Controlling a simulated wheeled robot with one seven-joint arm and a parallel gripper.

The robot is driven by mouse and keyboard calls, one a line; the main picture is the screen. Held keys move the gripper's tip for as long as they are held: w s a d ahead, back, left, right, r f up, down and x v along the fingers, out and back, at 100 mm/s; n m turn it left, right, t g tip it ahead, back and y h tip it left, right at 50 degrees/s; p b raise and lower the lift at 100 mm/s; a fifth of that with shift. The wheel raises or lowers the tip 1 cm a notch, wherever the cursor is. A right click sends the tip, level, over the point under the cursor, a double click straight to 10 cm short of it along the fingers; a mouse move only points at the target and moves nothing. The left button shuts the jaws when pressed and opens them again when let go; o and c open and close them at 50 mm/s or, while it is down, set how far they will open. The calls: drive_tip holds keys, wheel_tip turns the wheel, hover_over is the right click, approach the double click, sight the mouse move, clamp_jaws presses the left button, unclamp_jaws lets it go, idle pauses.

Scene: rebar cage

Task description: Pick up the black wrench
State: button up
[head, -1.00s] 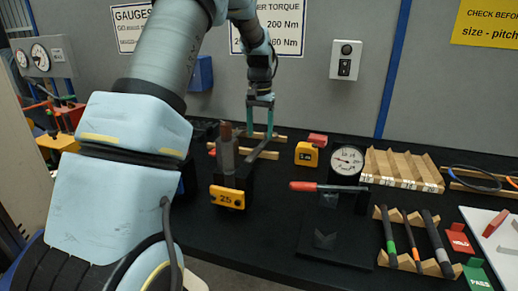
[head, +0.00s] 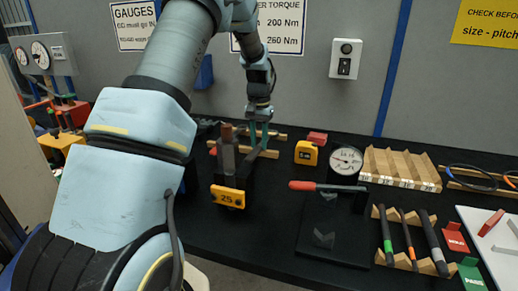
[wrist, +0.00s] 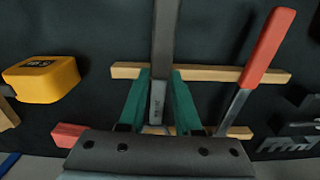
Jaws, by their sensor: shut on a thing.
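The black wrench (wrist: 165,40) is a long dark bar. It lies across two wooden rails of a low rack and shows in the head view (head: 250,162) behind the block marked 25. My gripper (head: 259,140) is over the rack, pointing down. In the wrist view, its green fingers (wrist: 162,82) are shut on the wrench, one on each side of its grey, marked part.
A red-handled tool (wrist: 266,50) lies on the same rails (wrist: 215,73). A yellow tape measure (head: 306,153), a red block (head: 317,138) and a dial gauge (head: 346,161) stand to the right. The block with the yellow 25 tag (head: 228,196) stands in front. The wall is close behind.

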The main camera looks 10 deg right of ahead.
clamp_jaws()
idle(0.8)
